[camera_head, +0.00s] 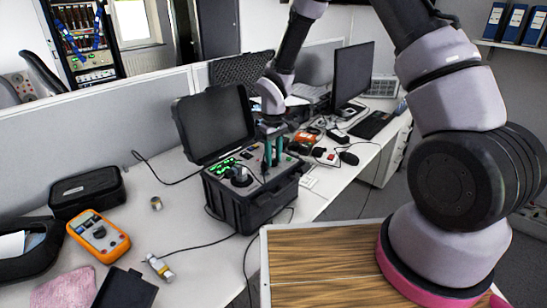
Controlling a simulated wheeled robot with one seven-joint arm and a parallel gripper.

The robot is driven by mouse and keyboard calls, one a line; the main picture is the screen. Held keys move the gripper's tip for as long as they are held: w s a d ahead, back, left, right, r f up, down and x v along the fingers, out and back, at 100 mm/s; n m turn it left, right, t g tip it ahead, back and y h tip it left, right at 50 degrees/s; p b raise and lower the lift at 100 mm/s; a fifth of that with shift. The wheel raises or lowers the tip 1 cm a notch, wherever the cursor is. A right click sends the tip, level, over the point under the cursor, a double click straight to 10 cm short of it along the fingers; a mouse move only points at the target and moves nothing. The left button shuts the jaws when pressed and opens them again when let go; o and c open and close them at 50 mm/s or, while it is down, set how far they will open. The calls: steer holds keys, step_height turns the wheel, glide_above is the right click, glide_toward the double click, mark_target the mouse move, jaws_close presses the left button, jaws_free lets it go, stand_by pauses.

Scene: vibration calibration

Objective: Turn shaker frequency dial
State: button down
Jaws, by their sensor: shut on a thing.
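The shaker unit is a black case (262,210) on the white desk, with its lid (213,122) open at the back left. Its panel shows a green lit display (222,167) and a dark round piece (240,178) on top. My gripper (272,163) comes down from above onto the right part of the panel. Its two teal fingers point down and are close together, shut on the frequency dial. The dial itself is small and mostly hidden between the fingertips, so I cannot tell its turn position.
An orange multimeter (98,235), a black pouch (87,191), a small metal cylinder (156,203) and a sensor on a cable (159,267) lie left of the case. Cables cross the desk. A monitor (353,72) and small devices stand behind. A wooden top (325,262) is in front.

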mark_target(273, 160)
steer(key=shift+n, duration=1.1)
steer(key=c, duration=0.5)
jaws_free()
step_height(273, 160, up, 11)
steer(key=shift+f, duration=0.1)
